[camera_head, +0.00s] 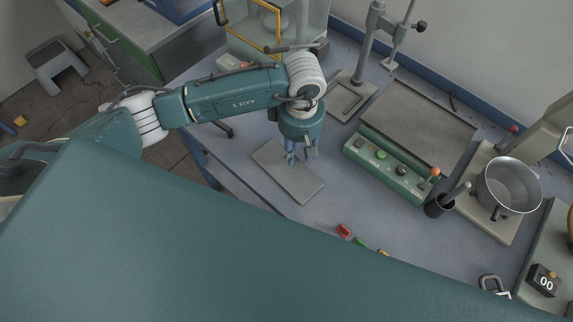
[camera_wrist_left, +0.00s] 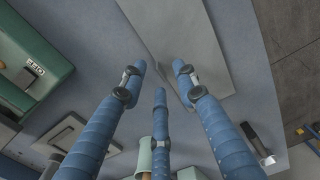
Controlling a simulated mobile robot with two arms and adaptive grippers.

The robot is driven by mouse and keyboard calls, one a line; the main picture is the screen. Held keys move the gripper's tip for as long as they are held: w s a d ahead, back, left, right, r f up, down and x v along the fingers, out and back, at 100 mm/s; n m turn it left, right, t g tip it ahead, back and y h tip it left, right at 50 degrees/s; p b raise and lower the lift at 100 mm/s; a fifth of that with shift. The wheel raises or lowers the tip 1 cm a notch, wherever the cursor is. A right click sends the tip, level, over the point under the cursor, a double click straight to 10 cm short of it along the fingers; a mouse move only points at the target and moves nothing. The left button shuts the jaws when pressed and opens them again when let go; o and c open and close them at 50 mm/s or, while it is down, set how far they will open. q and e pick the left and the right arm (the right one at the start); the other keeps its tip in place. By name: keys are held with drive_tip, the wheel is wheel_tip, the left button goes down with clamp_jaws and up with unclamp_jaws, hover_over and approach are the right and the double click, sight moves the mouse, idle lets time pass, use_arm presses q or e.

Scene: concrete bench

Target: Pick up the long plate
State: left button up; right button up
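The long plate (camera_head: 278,177) is a flat grey rectangle lying on the bench near its left edge. It also shows in the left wrist view (camera_wrist_left: 185,40), reaching from the top edge down to the right finger. My left gripper (camera_head: 302,155) hangs over the plate's upper right part, fingers pointing down. In the left wrist view its blue fingers (camera_wrist_left: 159,75) are spread with nothing between them, tips around the plate's near end. Whether any tip touches the plate cannot be told. My right gripper is not in view.
A green control box (camera_head: 390,168) with a grey plate top stands to the right. Small coloured pieces (camera_head: 345,231) lie near the front. The bench around the plate is mostly clear.

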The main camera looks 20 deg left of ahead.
use_arm(q)
drive_tip(key=shift+f, duration=0.4)
clamp_jaws()
drive_tip(key=shift+w+r, duration=0.1)
drive_tip(key=shift+r, duration=0.05)
